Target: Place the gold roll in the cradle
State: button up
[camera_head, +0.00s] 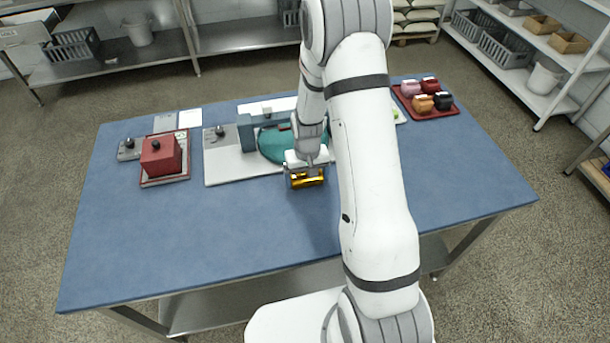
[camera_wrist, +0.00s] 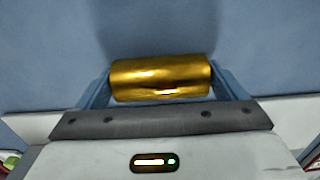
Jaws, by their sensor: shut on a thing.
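The gold roll (camera_head: 309,180) is a shiny cylinder lying level between the fingers of my gripper (camera_head: 305,183). In the wrist view the roll (camera_wrist: 160,78) spans the gap between two blue-grey fingers, one at each end, with blue table surface behind it. My gripper is shut on it, in front of a grey-blue machine (camera_head: 246,133) on a white base plate (camera_head: 228,168). I cannot tell for sure whether the roll touches the table. A teal round disc (camera_head: 275,146) sits on the machine, partly hidden by my arm. I cannot make out the cradle.
On the blue table (camera_head: 190,240), a red block (camera_head: 161,156) with a black knob stands in a tray at left. A dark red tray (camera_head: 437,114) with several small coloured pots stands at back right. The front of the table is clear. Shelves (camera_head: 520,75) stand beyond.

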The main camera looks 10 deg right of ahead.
jog(key=shift+f, duration=0.2)
jog(key=o, duration=0.8)
jog(key=shift+r, duration=0.1)
jog(key=shift+r, duration=0.1)
